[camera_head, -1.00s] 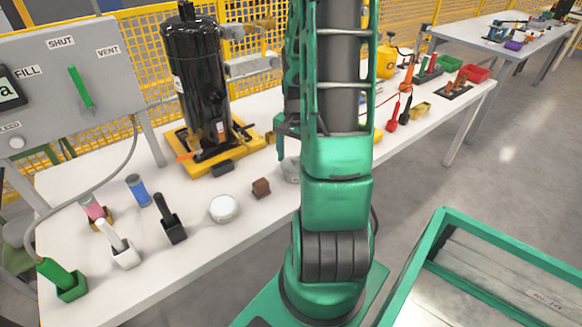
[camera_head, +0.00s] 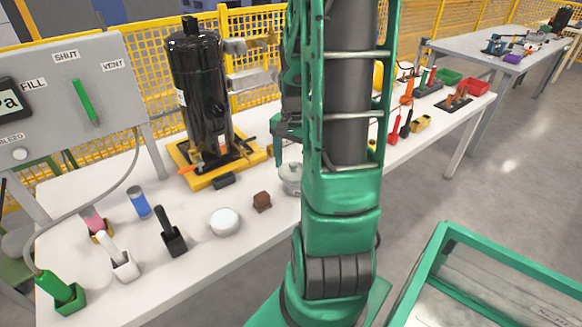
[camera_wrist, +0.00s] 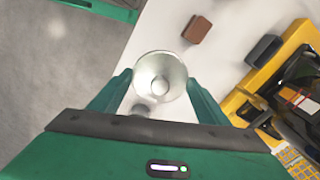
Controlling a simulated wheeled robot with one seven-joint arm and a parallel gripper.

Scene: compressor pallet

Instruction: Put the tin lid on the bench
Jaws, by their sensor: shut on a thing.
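The tin lid (camera_wrist: 160,66), a pale round disc with a small knob in its middle, sits between the two green fingers of my gripper (camera_wrist: 158,82) in the wrist view. The fingers are shut on its sides. The white bench (camera_head: 150,290) lies beneath it. In the head view a pale round piece with a knob (camera_head: 290,180) shows at the left edge of my arm, low over the bench; my arm hides part of it. I cannot tell whether the lid touches the bench. A grey round shape below the lid is partly hidden in the wrist view.
A brown block (camera_head: 262,201) and a white round tin (camera_head: 225,222) stand left of the lid. A black compressor (camera_head: 200,95) on a yellow base is behind. Black, white and green-handled tools stand at the left. A green-framed cart (camera_head: 436,240) is at the lower right.

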